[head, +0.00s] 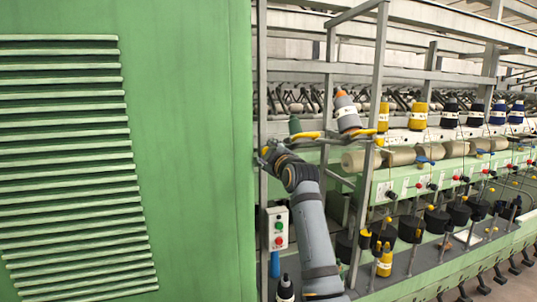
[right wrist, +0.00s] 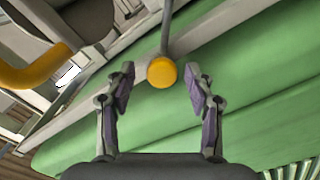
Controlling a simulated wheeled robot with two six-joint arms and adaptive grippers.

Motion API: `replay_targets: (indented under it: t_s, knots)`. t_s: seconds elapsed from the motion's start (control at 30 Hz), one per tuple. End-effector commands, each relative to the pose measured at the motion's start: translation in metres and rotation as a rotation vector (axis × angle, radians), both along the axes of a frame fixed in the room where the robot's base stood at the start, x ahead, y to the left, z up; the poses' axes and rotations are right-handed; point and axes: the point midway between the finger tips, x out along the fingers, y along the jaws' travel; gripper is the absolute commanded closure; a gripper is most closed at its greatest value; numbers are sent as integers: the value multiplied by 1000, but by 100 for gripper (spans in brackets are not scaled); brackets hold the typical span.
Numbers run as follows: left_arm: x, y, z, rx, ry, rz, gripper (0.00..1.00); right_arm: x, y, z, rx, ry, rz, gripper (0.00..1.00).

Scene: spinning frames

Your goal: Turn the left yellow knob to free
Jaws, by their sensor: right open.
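A round yellow knob (right wrist: 162,73) on a thin grey rod shows in the right wrist view. It appears between the two fingers of my right gripper (right wrist: 160,80), with a visible gap to each finger. The fingers are open and hold nothing; whether the knob is level with the tips or beyond them I cannot tell. In the head view my right gripper (head: 268,154) is small and partly hidden by its own wrist, close to the green panel's edge, with a bit of yellow at it. My left gripper is not in view.
A large green panel (head: 190,150) with slats fills the left. Several spools line the green machine at right.

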Motion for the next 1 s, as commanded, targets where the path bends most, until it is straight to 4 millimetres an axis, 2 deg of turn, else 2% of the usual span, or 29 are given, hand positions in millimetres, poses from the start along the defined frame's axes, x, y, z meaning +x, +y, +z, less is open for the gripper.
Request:
replay_targets:
  t_s: [0.17, 0.27, 0.4, 0.6, 0.83, 0.87, 1.0]
  knots:
    - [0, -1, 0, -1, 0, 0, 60, 0, 0, 33, -2, -8, -1, 46]
    - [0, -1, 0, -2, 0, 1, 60, -1, 0, 60, 1, -15, 0, 46]
    - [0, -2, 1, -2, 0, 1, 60, -2, 0, 89, 8, -20, 1, 25]
    - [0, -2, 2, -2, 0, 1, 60, -2, 1, 108, 11, -18, 3, 25]
    - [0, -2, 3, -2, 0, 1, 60, -3, 2, 110, 14, -16, 5, 25]
    - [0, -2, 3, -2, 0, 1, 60, 10, 4, 55, -4, 84, 7, 26]
    - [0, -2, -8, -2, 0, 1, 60, 5, 2, 51, -5, 81, 6, 39]
